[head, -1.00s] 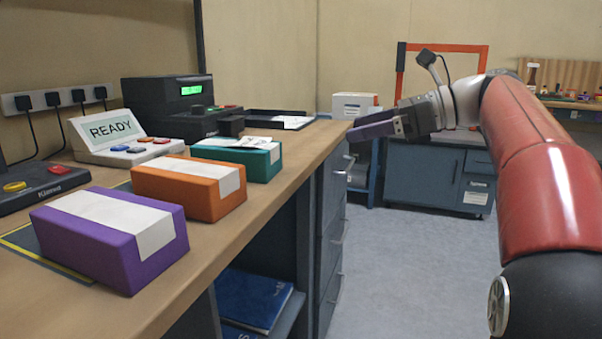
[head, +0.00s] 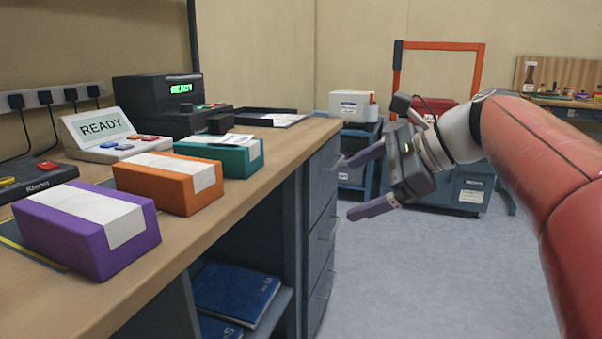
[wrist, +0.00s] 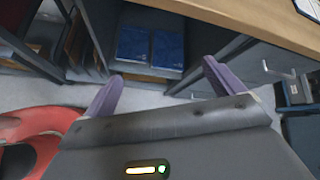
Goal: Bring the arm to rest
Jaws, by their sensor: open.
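My gripper (head: 366,183) is in the head view, right of the workbench and over the open floor. Its two purple fingers are spread wide with nothing between them. In the wrist view the gripper (wrist: 160,92) shows both fingers apart, with the bench's open shelves beyond. My red arm (head: 545,160) comes in from the right side of the head view, raised and bent.
The wooden bench (head: 215,222) carries a purple box (head: 75,240), an orange box (head: 150,193) and a teal box (head: 228,169). Blue folders (head: 235,293) lie on the shelf below. A blue cart (head: 465,190) stands behind the gripper. The floor (head: 400,280) is clear.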

